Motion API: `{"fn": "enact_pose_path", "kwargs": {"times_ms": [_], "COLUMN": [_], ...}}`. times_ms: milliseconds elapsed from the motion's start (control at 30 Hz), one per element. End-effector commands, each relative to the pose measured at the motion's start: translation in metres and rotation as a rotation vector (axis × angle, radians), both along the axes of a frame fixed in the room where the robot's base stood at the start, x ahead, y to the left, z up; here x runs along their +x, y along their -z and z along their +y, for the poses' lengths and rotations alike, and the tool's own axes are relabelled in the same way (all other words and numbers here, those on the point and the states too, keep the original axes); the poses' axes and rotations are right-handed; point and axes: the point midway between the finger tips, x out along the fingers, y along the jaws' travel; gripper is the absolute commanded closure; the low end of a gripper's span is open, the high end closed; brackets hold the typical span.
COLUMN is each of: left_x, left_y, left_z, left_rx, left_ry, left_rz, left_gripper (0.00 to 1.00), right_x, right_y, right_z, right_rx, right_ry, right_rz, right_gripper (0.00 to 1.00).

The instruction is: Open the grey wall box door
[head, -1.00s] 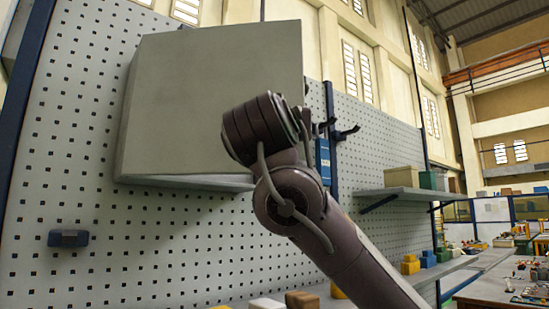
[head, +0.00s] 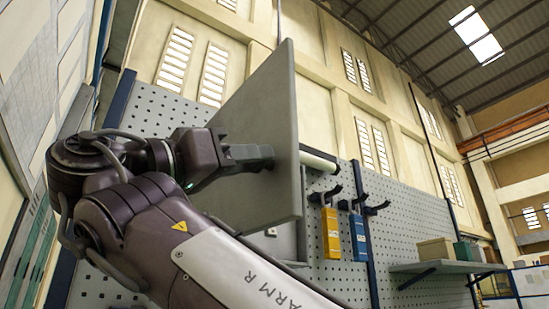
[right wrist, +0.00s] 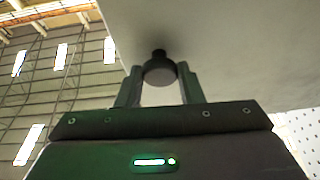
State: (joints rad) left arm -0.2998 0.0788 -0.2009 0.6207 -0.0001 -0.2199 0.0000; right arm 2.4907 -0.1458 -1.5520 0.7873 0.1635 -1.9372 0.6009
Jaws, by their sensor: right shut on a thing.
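The grey wall box door (head: 282,105) stands swung out from the pegboard wall and is seen at a steep angle. The box body behind it is mostly hidden by the door and my arm. My right gripper (head: 262,157) is at the outer face of the door. In the right wrist view, the door's pale face (right wrist: 235,45) fills the upper right. There my right gripper's fingers stand on both sides of a round dark knob (right wrist: 160,71) on the door, shut on it. My left gripper is not in view.
The pegboard wall (head: 410,225) carries hooks with an orange tool (head: 331,233) and a blue tool (head: 358,237), right of the door. A shelf (head: 445,267) with boxes is farther right. My right arm crosses the lower left.

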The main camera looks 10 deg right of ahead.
Motion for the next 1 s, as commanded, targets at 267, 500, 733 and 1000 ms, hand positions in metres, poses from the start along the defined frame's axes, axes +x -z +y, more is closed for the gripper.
{"fn": "enact_pose_path", "kwargs": {"times_ms": [267, 500, 733, 1000], "left_x": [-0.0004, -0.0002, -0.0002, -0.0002], "left_y": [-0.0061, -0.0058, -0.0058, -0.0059], "left_z": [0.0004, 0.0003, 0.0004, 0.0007], "left_rx": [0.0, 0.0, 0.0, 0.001], "left_ry": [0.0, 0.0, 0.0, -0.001], "left_rz": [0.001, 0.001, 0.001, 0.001], "left_gripper": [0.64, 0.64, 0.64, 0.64], "right_x": [-0.0019, -0.0017, -0.0016, -0.0017], "right_y": [0.0002, 0.0009, 0.001, 0.0005], "right_z": [0.0137, 0.0142, 0.0142, 0.0144], "right_rx": [0.002, 0.002, 0.002, 0.001], "right_ry": [0.036, 0.038, 0.038, 0.036], "right_rz": [0.002, 0.002, 0.003, 0.002], "right_gripper": [1.0, 1.0, 0.53, 0.45]}}
